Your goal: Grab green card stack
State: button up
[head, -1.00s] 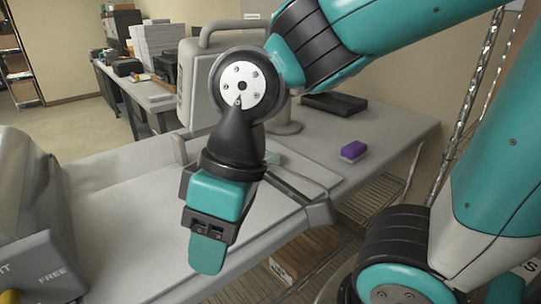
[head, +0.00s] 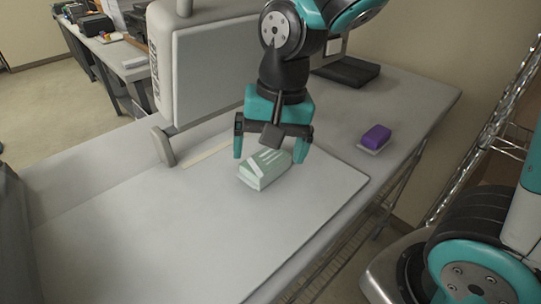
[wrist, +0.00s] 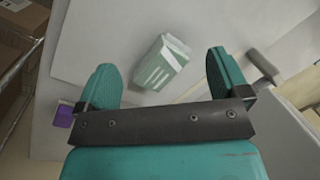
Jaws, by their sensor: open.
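The green card stack (head: 265,169) is a pale green block with white stripes, lying on the light grey board on the table. It also shows in the wrist view (wrist: 160,64), ahead of my fingers and between their lines, turned at an angle. My gripper (head: 272,150) is open, pointing down, just above and behind the stack. In the wrist view my two teal fingers (wrist: 164,80) are spread wide with nothing between their pads. I cannot tell the exact height of the fingertips over the stack.
A purple block (head: 376,137) sits to the right on the table, and a dark tray (head: 345,71) lies behind it. A large grey upright panel (head: 222,70) stands behind left. The front of the board (head: 165,240) is bare. A wire rack (head: 490,120) stands at right.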

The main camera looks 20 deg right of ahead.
aim_at(266, 159)
jog(key=w+f+m, duration=0.1)
jog(key=w+m, duration=0.1)
jog(key=m, duration=0.1)
jog(key=w+d+f+m+h+p, duration=0.1)
jog(key=w+m, duration=0.2)
jog(key=w+d+f+m, duration=0.1)
jog(key=w+m, duration=0.1)
jog(key=m, duration=0.1)
jog(key=shift+w+f+h, duration=0.2)
jog(key=shift+h, duration=0.2)
jog(key=shift+w+d+f+m, duration=0.1)
jog(key=shift+w+f+m, duration=0.05)
jog(key=shift+f+m, duration=0.2)
jog(key=shift+d+f+p, duration=0.2)
jog(key=shift+f+p, duration=0.6)
jog(key=shift+f, duration=1)
jog(key=shift+d+f+p, duration=0.15)
jog(key=shift+f+p, duration=0.6)
jog(key=shift+f, duration=1)
jog(key=c, duration=1.1)
